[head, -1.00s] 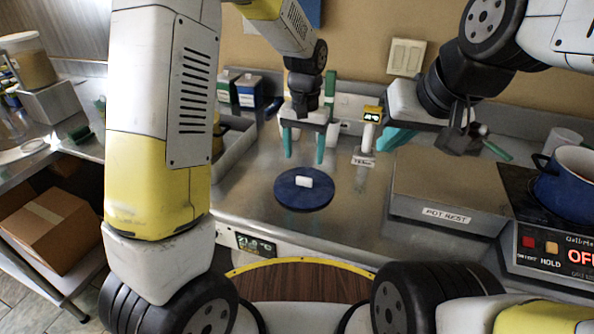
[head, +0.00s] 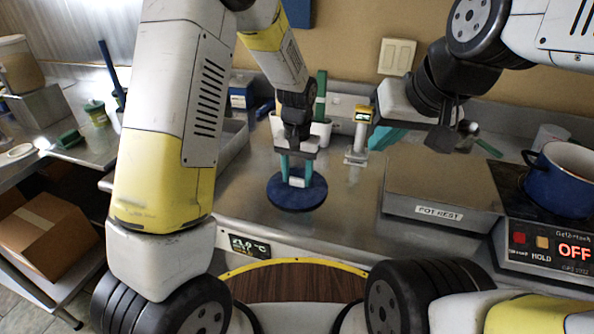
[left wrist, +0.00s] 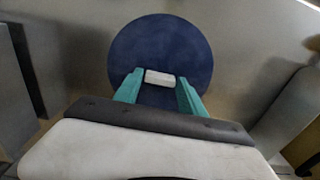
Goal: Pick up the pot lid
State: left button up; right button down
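The pot lid (head: 277,197) is a round dark blue disc with a small white knob (left wrist: 160,78). It lies flat on the steel counter, and its blue face also shows in the left wrist view (left wrist: 160,42). My left gripper (head: 297,178) points down over the lid with its teal fingers on either side of the knob. In the left wrist view a small gap shows between the knob and the fingers.
A blue pot (head: 562,185) sits on the hot plate (head: 545,250) at right. The pot rest box (head: 435,190) stands between lid and hot plate.

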pick_arm(q)
grip_shut()
jog(key=shift+r, duration=0.1)
